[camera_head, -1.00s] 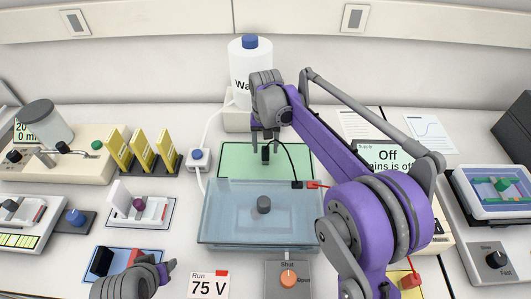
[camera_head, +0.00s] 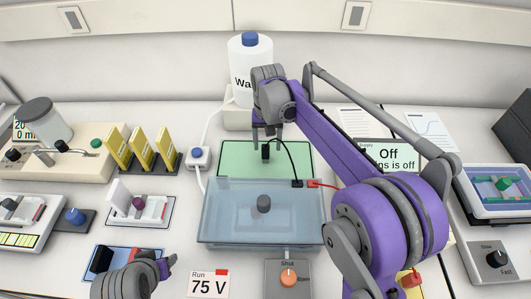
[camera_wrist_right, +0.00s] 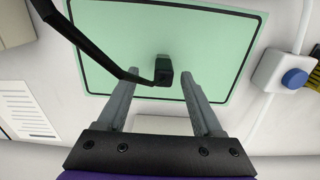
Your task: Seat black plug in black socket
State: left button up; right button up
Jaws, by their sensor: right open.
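The black plug (camera_head: 265,151) stands on the green mat (camera_head: 228,158) behind the tank, its black cable running to a black block (camera_head: 297,184) at the tank's right rear corner. My right gripper (camera_head: 266,137) is open and empty just above and behind the plug. In the right wrist view the plug (camera_wrist_right: 163,73) shows between and slightly beyond the open fingers (camera_wrist_right: 157,82), apart from both. My left gripper (camera_head: 170,264) is at the lower left, far from the plug; its fingers are not clear. I cannot make out the black socket; my right arm covers part of the supply.
A clear blue tank (camera_head: 225,215) lies in front of the mat. The supply sign (camera_head: 393,156) reads off at the right. A red plug (camera_head: 411,280) is at the lower right. A white bottle (camera_head: 250,75) stands behind; a blue-button switch (camera_head: 198,155) is left of the mat.

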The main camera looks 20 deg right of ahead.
aim_at(266, 153)
jog(key=f, duration=0.5)
jog(key=shift+w+a+f, duration=0.15)
jog(key=shift+w+f, duration=0.2)
jog(key=shift+c, duration=0.3)
grip_shut()
